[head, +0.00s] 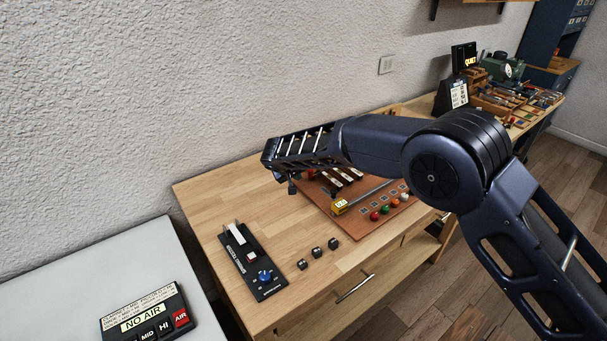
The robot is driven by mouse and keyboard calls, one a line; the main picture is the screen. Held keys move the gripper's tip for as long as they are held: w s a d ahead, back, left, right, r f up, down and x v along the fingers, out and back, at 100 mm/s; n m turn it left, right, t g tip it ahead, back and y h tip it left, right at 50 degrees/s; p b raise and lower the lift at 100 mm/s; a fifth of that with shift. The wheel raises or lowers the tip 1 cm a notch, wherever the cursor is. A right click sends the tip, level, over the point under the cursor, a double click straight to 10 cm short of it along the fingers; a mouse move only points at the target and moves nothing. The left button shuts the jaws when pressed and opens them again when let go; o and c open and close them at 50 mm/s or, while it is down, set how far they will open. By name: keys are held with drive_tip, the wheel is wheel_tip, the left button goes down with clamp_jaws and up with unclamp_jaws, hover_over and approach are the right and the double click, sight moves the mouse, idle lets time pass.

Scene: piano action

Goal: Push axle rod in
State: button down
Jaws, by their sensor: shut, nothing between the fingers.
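The piano-action board (325,200) is a reddish-brown panel on the wooden workbench, partly hidden behind my arm. A thin grey rod (372,192), which looks like the axle rod, runs along the board from beside a small yellow labelled block (340,206) up to the right. I cannot tell how far in it sits. Black and white key-like parts (344,178) lie behind it. My gripper (292,188) is shut and empty, above the board's left end, left of the rod and apart from it. My arm hides the board's back part.
Several coloured knobs (385,209) line the board's front. A black control panel (252,262) and three small dark blocks (317,252) lie on the bench (215,200) at left front. A "NO AIR" box (146,318) sits on a grey table. Tools crowd the far right.

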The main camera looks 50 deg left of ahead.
drive_tip(key=s+v, duration=0.1)
drive_tip(key=v, duration=0.9)
